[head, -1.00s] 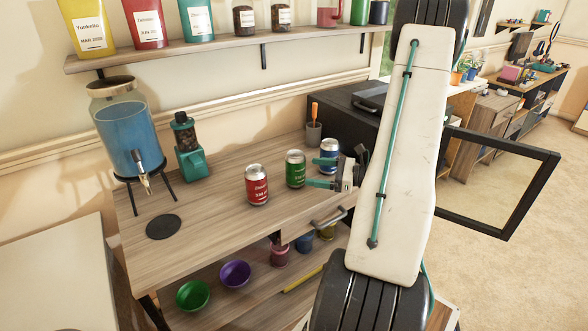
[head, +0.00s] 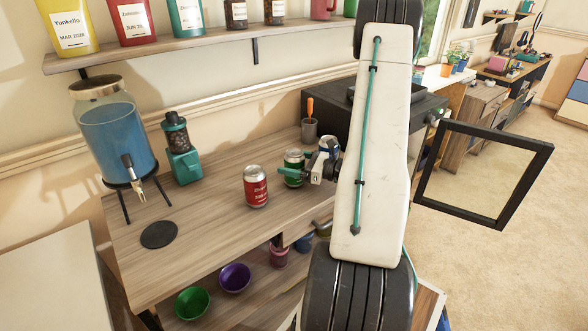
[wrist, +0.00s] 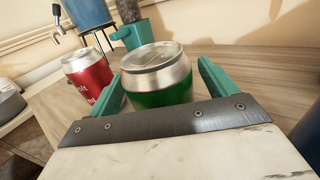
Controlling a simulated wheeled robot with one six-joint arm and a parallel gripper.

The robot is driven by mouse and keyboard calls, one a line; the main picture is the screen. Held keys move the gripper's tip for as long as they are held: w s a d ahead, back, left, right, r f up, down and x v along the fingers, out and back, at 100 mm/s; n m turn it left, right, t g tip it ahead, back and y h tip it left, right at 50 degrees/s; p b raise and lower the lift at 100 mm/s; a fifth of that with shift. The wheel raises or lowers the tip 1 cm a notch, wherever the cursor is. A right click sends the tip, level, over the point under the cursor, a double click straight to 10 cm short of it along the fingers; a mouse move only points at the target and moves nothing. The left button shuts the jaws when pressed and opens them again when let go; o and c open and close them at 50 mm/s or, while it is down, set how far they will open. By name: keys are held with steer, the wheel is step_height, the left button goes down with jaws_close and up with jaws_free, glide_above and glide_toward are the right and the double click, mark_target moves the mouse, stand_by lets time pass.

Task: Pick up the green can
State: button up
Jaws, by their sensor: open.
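The green can (head: 293,158) stands upright on the wooden counter, between a red can and a blue can. In the head view my gripper (head: 301,163) is at it and partly covers it. In the wrist view the green can (wrist: 158,82) sits between the two teal fingers of my gripper (wrist: 158,84), one on each side. The fingers are open. The left finger looks close to the can and a gap shows at the right finger. The can's lower part is hidden behind the gripper's dark plate.
The red can (head: 256,187) stands just left of the green can, and it shows in the wrist view (wrist: 88,78) beside the left finger. The blue can (head: 328,147) is close on the right, partly hidden. A drink dispenser (head: 115,135) and a teal grinder (head: 183,163) stand further left.

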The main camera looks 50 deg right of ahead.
steer(key=shift+x, duration=0.8)
steer(key=c, duration=1.2)
steer(key=shift+c, duration=0.4)
steer(key=shift+r, duration=0.15)
